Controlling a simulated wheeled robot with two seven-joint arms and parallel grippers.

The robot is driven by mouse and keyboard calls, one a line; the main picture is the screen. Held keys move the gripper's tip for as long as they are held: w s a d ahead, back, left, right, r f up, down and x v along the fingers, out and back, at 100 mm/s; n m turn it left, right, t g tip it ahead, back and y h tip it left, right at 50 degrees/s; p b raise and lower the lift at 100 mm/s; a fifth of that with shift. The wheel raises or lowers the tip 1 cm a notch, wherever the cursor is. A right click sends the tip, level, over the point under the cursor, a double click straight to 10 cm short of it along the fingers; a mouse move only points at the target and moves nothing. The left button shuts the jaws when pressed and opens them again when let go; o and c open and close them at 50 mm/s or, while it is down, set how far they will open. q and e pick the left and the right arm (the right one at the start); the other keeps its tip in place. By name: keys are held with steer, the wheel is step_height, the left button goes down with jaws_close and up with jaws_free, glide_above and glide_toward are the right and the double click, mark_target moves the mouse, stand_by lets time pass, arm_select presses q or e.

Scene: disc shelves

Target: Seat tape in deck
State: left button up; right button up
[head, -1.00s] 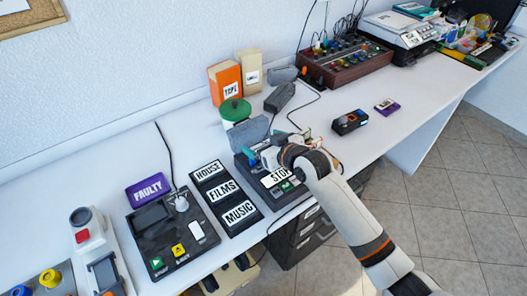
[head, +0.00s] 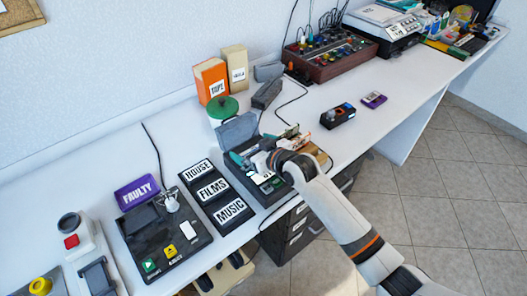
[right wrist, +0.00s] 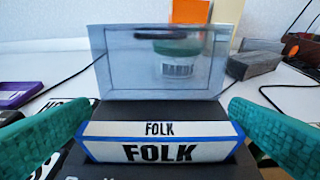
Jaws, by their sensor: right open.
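The black deck (head: 270,188) stands on the bench with its clear lid (head: 238,131) raised; the lid also shows in the right wrist view (right wrist: 160,62). A tape (right wrist: 160,143) with blue edges and white FOLK labels lies at the deck, in front of the lid. How deep it sits, I cannot tell. My right gripper (head: 263,147) is over the deck. My wrist hides much of the deck in the head view. My left gripper is out of view.
Behind are a green-lidded tub (head: 222,106) and an orange TAPE box (head: 211,81). A purple tape (head: 373,99) lies right on clear bench.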

steer(key=v, duration=1.2)
steer(key=shift+p, duration=0.4)
steer(key=s+d+f+m+g+h, duration=0.25)
steer(key=s+d+f, duration=0.2)
steer(key=s, duration=0.45)
steer(key=s+d+f+m+g+h, duration=0.1)
steer(key=s+d+f+g+h, duration=0.3)
steer(key=s, duration=0.5)
steer(key=s+d+f+m+g+h, duration=0.1)
steer(key=s+d+f+m, duration=0.1)
steer(key=s+d, duration=0.55)
step_height(320, 180, down, 24)
steer(key=s+a+g+p, duration=0.1)
steer(key=s+a+p, duration=0.1)
steer(key=s+d+f+g+p, duration=0.1)
steer(key=s+d+f+p, duration=0.1)
steer(key=s+f, duration=1.2)
steer(key=s+d, duration=0.1)
steer(key=s, duration=0.2)
steer(key=shift+f+n, duration=0.35)
